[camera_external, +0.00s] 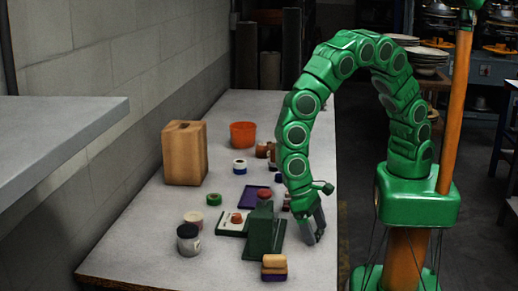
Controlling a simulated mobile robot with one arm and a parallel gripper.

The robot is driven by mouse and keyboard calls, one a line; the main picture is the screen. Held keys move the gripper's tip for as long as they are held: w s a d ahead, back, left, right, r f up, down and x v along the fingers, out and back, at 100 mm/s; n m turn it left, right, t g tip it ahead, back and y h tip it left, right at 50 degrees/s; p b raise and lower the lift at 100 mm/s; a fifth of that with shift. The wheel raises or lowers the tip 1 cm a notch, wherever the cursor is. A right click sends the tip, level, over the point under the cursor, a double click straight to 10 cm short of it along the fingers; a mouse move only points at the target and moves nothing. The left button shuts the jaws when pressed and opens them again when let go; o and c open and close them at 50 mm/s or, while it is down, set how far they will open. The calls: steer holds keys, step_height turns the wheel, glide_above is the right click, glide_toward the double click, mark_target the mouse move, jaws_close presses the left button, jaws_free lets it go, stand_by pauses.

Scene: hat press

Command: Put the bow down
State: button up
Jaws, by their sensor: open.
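My gripper (315,237) points down near the right edge of the grey table (140,255), just right of a dark green press-like block (261,230). Its grey fingers are open and low over the tabletop; I cannot tell whether they touch it. I see nothing clearly held between them. I cannot make out a bow in this view; it may be too small or hidden. A small orange piece (237,217) sits on a pale pad with a green edge (229,228), left of the green block.
Stacked small blocks (274,268) are in front. The table's far end is mostly clear.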

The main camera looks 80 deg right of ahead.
mark_target(320, 233)
steer(key=shift+c, duration=0.3)
steer(key=c, duration=1.1)
steer(key=shift+c, duration=0.2)
steer(key=shift+r, duration=0.15)
steer(key=shift+r, duration=0.3)
step_height(320, 233, up, 2)
steer(key=shift+r, duration=0.1)
steer(key=s+d+r, duration=0.9)
steer(key=d+r, duration=0.1)
steer(key=shift+s+d, duration=0.2)
